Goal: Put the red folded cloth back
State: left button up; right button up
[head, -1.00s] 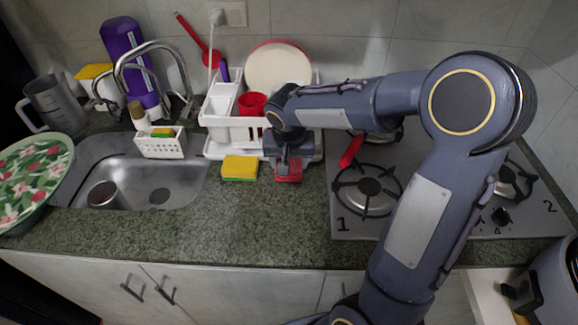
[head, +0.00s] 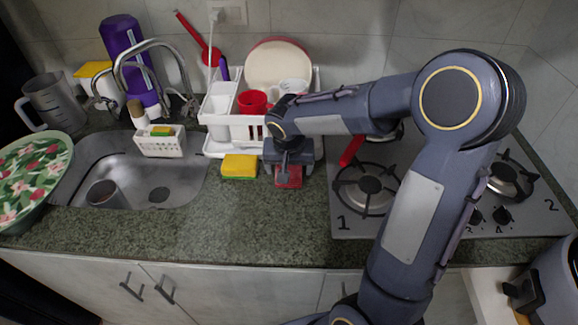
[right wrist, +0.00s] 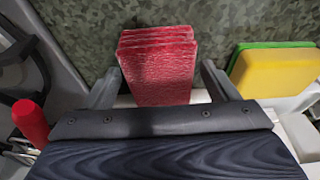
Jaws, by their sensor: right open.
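The red folded cloth (head: 289,177) is at the front of the white dish rack, to the right of the sponge, partly hidden under my right gripper in the head view. In the right wrist view the cloth (right wrist: 157,68) shows several stacked layers and lies between the two fingers. My right gripper (right wrist: 160,88) is open, with a visible gap between each finger and the cloth. In the head view the right gripper (head: 290,160) is right over the cloth. My left gripper is not in view.
A yellow and green sponge (head: 240,166) lies just left of the cloth. The dish rack (head: 220,149) holds a red cup (head: 252,102) and plates. The gas stove (head: 350,222) is to the right, the sink (head: 135,176) to the left. The front counter (head: 240,225) is clear.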

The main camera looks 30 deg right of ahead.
jog(key=shift+r, duration=0.45)
jog(key=v, duration=1.1)
jog(key=s+a+f+n+t+y, duration=0.1)
jog(key=s+a+n+y, duration=0.1)
jog(key=s, duration=0.7)
jog(key=s+a+f+n+t+y, duration=0.1)
jog(key=s+a+f+n+y, duration=0.1)
jog(key=s, duration=0.8)
jog(key=shift+s+a+f+n+t+y, duration=0.15)
jog(key=shift+a+f+n+t+y, duration=0.25)
jog(key=shift+a+y, duration=0.4)
